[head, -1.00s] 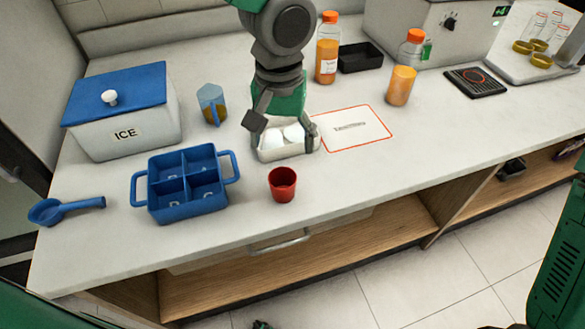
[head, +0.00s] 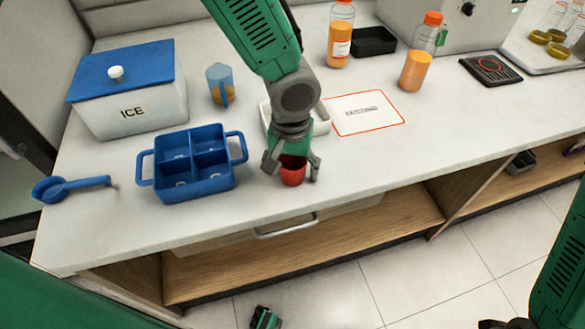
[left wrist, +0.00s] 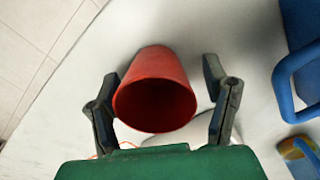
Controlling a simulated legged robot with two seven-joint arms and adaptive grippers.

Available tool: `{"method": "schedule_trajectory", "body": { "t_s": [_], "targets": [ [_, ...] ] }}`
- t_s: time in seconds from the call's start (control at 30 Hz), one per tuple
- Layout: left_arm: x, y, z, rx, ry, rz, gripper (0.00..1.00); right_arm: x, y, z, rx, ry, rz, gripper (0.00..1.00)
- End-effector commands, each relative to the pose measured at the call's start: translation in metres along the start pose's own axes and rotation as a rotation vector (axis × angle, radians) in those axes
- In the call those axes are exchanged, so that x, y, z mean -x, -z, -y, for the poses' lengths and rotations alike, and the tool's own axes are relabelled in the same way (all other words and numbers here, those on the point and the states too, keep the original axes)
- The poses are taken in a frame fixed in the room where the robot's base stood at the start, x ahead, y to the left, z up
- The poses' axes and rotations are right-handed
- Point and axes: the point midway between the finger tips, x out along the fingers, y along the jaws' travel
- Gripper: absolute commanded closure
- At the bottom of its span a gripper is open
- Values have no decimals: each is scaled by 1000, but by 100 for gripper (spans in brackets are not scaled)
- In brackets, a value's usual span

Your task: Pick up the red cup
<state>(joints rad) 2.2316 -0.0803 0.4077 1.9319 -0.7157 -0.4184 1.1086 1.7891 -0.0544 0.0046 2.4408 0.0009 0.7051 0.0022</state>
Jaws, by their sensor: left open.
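The red cup (head: 293,178) stands upright on the white counter near its front edge. My left gripper (head: 291,172) is over it, fingers pointing down and open, one on each side of the cup. In the left wrist view the cup (left wrist: 155,95) lies between the two open fingers (left wrist: 161,70), its mouth facing the camera. A gap shows on both sides, wider on the right, so neither finger appears to touch it. Of my right arm, a green link and a dark part show at the lower right; its jaws cannot be made out.
A blue four-compartment holder (head: 193,190) stands left of the cup. A white tray (head: 320,124) is close behind my left gripper, partly hidden.

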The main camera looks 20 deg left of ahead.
Motion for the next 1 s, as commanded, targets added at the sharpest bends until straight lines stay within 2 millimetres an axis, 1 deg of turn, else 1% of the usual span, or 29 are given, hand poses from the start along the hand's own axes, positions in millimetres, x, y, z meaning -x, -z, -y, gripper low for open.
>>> {"method": "schedule_trajectory", "body": {
  "t_s": [0.2, 0.23, 0.27, 0.3, 0.33, 0.37, 0.63, 0.73, 0.87, 1.0],
  "targets": [
    [0, 0, -2, -1, 2, -2, 31, 0, 0, 0, 0, 0, 0, 100],
    [0, 0, -2, -1, 2, -2, 35, 0, 0, 0, 0, 0, 0, 100],
    [0, 0, -2, -1, 2, -1, 45, 0, 0, 0, 0, 0, 0, 100],
    [0, 0, -2, -1, 2, -1, 59, 0, 0, 0, 0, 0, 0, 100],
    [0, 0, -2, -1, 2, -1, 70, 0, 0, 0, 0, 0, 0, 100],
    [0, 0, -2, -1, 2, -1, 74, 0, 0, 0, 0, 0, 0, 100],
    [-1, 0, -1, -1, 1, -1, 74, 0, 0, 0, 0, 0, 0, 100],
    [3, 0, 0, 0, 0, -2, 74, 1, 0, 0, 0, 0, 0, 100],
    [22, 1, -1, 0, 1, -4, 74, 4, 0, 0, 0, 0, 0, 100],
    [52, 1, -2, 1, 0, -5, 74, 9, 1, 0, 0, 0, 0, 100]
  ]
}}
